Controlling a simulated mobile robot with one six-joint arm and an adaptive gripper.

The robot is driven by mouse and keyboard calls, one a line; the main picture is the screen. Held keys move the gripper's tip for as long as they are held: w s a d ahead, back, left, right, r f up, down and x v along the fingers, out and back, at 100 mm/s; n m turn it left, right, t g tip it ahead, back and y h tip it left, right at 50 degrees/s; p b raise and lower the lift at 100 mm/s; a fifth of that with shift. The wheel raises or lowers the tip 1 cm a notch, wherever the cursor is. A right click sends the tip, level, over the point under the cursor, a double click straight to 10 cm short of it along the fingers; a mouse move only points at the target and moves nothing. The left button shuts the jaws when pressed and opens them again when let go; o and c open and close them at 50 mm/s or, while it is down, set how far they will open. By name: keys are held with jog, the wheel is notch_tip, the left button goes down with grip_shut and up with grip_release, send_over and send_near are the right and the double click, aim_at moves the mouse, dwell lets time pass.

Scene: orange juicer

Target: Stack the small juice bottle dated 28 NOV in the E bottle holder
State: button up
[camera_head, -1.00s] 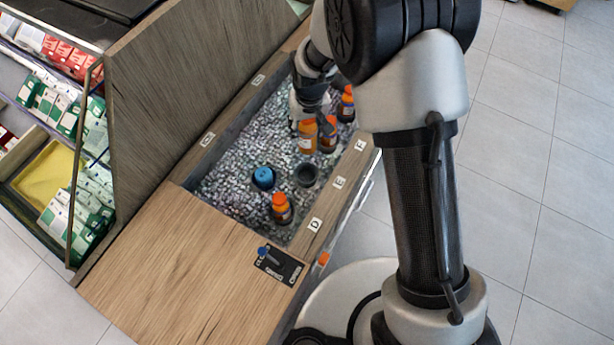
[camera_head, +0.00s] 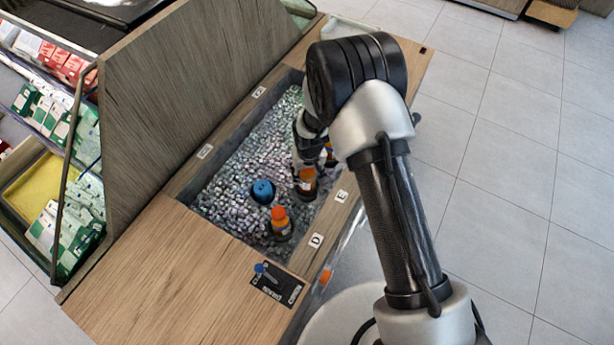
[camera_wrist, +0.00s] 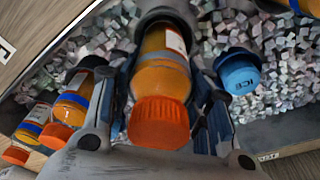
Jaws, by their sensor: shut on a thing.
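My gripper (camera_head: 307,163) is shut on a small juice bottle (camera_head: 306,182), which also shows in the wrist view (camera_wrist: 160,77) with an orange cap, orange juice and a white label. One finger is on each side of it. The bottle's far end meets a dark round bottle holder (camera_wrist: 168,14) in the wrist view; I cannot tell how deep it sits. In the head view it is in line with the E label (camera_head: 341,196), and the holder is mostly hidden. The bottle's date cannot be read.
An orange-capped bottle (camera_head: 281,224) stands near the D label (camera_head: 316,241). More bottles (camera_wrist: 72,101) are close on the left. Ice cubes fill the sunken bin, bordered by wooden edges.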

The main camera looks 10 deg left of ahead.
jog(key=shift+f, duration=1.15)
jog(key=shift+f+b, duration=0.35)
jog(key=shift+b, duration=0.15)
jog(key=o, duration=1.3)
jog(key=shift+r+p, duration=0.5)
jog(key=shift+r, duration=0.1)
jog(key=r+p, duration=0.1)
jog(key=r, duration=0.2)
jog(key=s+r+p, duration=0.1)
jog(key=r, duration=0.3)
jog(key=r+p, duration=0.1)
jog(key=r, duration=0.3)
jog(key=shift+s+d+r+p, duration=0.2)
jog(key=shift+s+d+p, duration=0.1)
jog(key=shift+d, duration=0.05)
